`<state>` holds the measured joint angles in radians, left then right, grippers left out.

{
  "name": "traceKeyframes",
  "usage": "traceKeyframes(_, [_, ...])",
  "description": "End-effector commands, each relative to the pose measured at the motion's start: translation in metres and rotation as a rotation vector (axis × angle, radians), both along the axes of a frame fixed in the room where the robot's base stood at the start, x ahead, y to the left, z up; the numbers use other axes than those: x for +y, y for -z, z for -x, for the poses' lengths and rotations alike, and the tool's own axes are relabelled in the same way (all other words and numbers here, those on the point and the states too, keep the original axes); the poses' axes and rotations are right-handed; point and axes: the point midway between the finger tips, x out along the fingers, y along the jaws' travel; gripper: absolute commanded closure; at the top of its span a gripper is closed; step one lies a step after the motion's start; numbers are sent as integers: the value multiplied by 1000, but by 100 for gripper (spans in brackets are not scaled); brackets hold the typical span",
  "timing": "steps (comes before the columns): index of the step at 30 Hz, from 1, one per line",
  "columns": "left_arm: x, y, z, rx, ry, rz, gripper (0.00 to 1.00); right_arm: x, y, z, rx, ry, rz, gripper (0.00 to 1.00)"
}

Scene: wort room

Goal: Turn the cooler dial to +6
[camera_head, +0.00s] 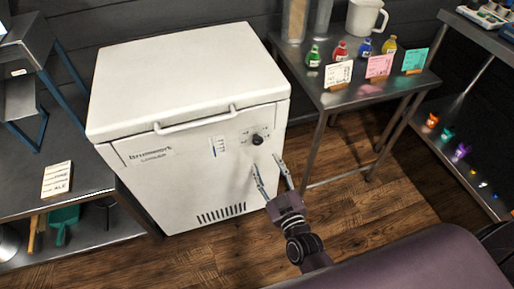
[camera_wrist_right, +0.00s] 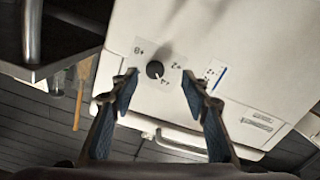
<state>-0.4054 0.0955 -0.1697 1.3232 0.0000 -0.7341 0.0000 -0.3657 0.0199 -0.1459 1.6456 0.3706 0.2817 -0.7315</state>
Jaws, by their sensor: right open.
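The white chest cooler (camera_head: 185,80) stands at the left of centre in the head view, with its lid down. Its black round dial (camera_head: 257,140) sits on the front face at the upper right, with small marks around it too small to read. In the right wrist view the dial (camera_wrist_right: 155,69) appears between the two fingers and beyond them. My right gripper (camera_head: 266,161) is open and empty in front of the cooler, just below the dial and apart from it. It also shows in the right wrist view (camera_wrist_right: 157,85). My left gripper is not in view.
A metal table (camera_head: 335,100) with small coloured bottles and cards stands right of the cooler. A dark bench (camera_head: 75,150) is at the left.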

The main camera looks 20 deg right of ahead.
Motion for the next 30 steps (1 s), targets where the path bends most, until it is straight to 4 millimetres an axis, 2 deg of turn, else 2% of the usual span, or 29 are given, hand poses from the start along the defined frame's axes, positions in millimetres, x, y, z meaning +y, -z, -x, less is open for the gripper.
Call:
traceKeyframes(4, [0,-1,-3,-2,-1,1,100,-3,-12,-8,-35,12,5,57])
traceKeyframes(18, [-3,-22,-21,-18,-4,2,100,-1,-11,-72,-32,11,5,57])
traceKeyframes(23, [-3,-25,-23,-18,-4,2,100,0,-11,-79,-30,10,4,57])
traceKeyframes(30, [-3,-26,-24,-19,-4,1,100,0,-11,-80,-30,11,5,57])
